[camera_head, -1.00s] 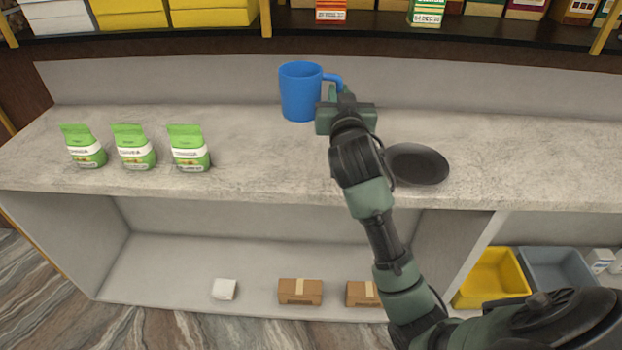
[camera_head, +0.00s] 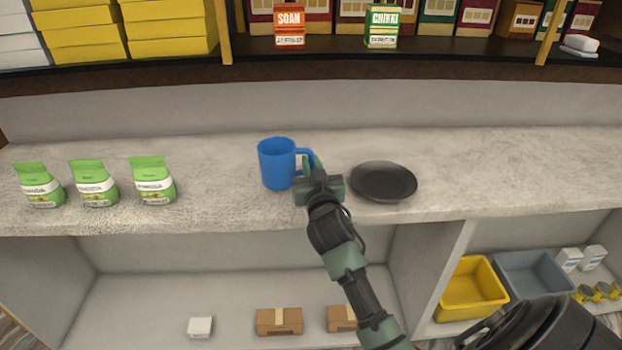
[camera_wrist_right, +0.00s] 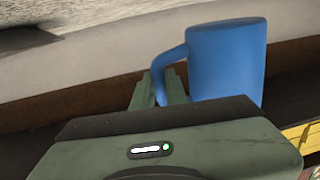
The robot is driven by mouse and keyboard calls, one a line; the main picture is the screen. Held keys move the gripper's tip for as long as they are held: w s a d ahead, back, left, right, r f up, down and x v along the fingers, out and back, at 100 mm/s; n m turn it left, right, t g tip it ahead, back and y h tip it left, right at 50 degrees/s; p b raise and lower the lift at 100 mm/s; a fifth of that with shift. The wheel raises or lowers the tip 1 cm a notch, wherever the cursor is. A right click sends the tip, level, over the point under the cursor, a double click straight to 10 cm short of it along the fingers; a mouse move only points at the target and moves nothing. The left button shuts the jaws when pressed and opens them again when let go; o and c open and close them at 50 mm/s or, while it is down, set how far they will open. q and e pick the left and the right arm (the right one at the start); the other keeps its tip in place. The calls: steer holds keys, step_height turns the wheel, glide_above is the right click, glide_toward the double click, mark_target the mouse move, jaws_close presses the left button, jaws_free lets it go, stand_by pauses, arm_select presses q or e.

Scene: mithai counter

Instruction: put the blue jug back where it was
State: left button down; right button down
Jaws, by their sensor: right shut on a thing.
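The blue jug (camera_head: 276,165) is upright at the counter (camera_head: 230,205), left of a dark round plate. My right gripper (camera_head: 314,170) is shut on its handle from the right side. The jug also shows in the right wrist view (camera_wrist_right: 228,62), with the fingers (camera_wrist_right: 170,88) at its handle. I cannot tell whether the jug's base touches the counter or hangs just above it. My left gripper is not in view.
The dark plate (camera_head: 384,181) lies close to the right of my gripper. Several green-and-white packets (camera_head: 153,181) stand at the left. A shelf with boxes (camera_head: 289,24) runs behind. The counter between packets and jug is clear.

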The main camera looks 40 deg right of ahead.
step_height(320, 180, down, 4)
steer(key=shift+f, duration=0.1)
steer(key=c, duration=1.4)
jaws_free()
steer(key=shift+b, duration=0.3)
steer(key=shift+c, duration=0.2)
steer(key=shift+r, duration=0.2)
steer(key=shift+s+a+f, duration=0.2)
steer(key=shift+s, duration=0.1)
steer(key=b+v, duration=0.1)
steer(key=v, duration=1)
steer(key=shift+s, duration=0.2)
